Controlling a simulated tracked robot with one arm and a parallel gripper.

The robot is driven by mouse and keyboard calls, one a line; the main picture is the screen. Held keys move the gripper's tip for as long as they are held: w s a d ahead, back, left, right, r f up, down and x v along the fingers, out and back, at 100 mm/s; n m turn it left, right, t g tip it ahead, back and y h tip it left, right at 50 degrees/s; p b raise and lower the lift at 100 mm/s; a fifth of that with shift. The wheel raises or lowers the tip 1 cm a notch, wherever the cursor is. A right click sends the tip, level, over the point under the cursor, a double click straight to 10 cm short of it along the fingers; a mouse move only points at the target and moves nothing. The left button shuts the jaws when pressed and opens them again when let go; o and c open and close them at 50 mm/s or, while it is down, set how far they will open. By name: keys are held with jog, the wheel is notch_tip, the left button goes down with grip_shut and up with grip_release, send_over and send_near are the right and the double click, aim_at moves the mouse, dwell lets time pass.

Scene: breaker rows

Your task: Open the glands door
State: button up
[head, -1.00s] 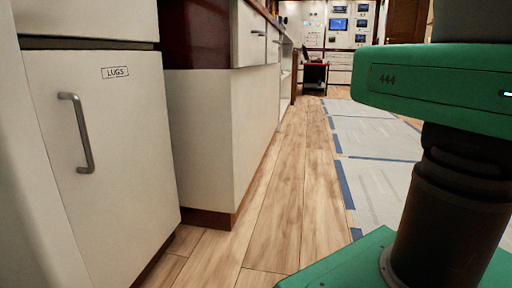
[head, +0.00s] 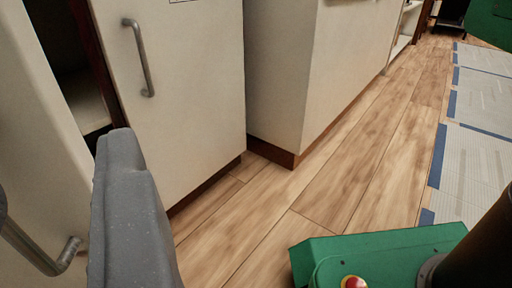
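A white door panel (head: 28,130) stands at the left edge, with no label in view. A dark gap with a pale shelf (head: 88,106) shows between it and the neighbouring door, so it stands ajar. A grey metal handle (head: 42,252) is at the lower left by this panel, cut off by the picture edge. One thick grey finger of my gripper (head: 130,205) stands upright just right of the handle. The other finger is not clearly visible, so I cannot tell whether the gripper holds the handle.
The neighbouring white door (head: 185,90), with its own bar handle (head: 138,57), is shut. A white cabinet (head: 290,70) juts out beyond it. Wood floor (head: 330,180) lies clear to the right, with taped grey sheets (head: 475,170) farther right. My green base (head: 380,260) is at the lower right.

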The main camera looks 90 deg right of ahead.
jog(key=shift+s+d, duration=0.15)
jog(key=shift+s, duration=0.45)
